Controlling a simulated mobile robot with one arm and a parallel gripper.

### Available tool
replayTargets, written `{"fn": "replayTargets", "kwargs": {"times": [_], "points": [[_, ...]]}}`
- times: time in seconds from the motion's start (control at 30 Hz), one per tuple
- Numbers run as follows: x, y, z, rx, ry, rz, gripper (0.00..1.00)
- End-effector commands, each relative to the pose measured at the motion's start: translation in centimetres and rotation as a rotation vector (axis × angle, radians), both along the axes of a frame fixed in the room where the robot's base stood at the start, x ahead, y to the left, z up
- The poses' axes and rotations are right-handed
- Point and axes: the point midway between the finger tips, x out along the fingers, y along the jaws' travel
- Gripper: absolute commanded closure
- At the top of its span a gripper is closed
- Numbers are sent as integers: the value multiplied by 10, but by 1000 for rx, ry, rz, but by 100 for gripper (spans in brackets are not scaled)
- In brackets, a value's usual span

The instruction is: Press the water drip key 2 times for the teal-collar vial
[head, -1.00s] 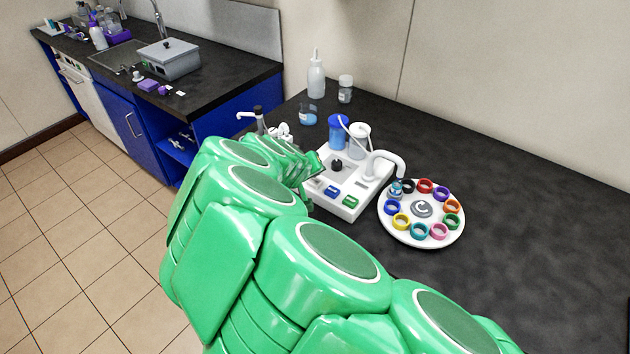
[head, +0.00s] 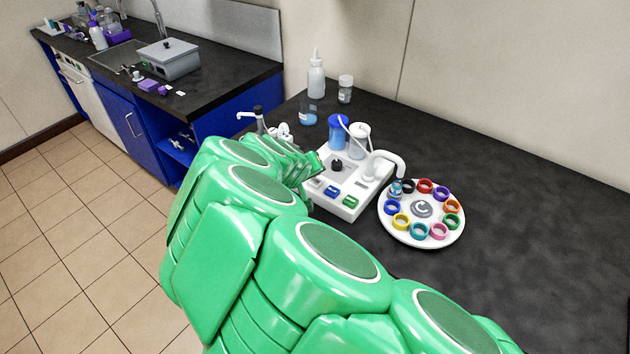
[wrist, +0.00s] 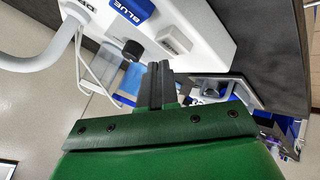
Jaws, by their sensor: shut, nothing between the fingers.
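The white dye dispenser (head: 365,205) stands on the dark bench, with a blue key (head: 331,192) and a green key (head: 350,202) on its front. My gripper (wrist: 158,68) is shut and empty beside the dispenser; contact is not clear. In the head view my green arm hides its fingertips.
A blue reservoir (head: 339,132) and a white one (head: 358,138) stand behind the panel. A black knob (head: 336,166) rises from it. A white bottle (head: 316,78) and a jar (head: 345,89) stand farther back. The bench right of the carousel is clear.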

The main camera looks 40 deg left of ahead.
Motion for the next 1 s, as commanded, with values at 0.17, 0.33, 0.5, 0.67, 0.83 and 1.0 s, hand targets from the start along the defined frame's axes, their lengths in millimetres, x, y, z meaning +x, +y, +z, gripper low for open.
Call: {"fn": "replayTargets", "kwargs": {"times": [0.17, 0.33, 0.5, 0.67, 0.83, 1.0], "points": [[0, 0, 0, 0, 0, 0, 100], [0, 0, 0, 0, 0, 0, 100], [0, 0, 0, 0, 0, 0, 100], [0, 0, 0, 0, 0, 0, 100], [0, 0, -2, 0, 0, 0, 100], [0, 0, -7, -1, 1, -1, 100]]}}
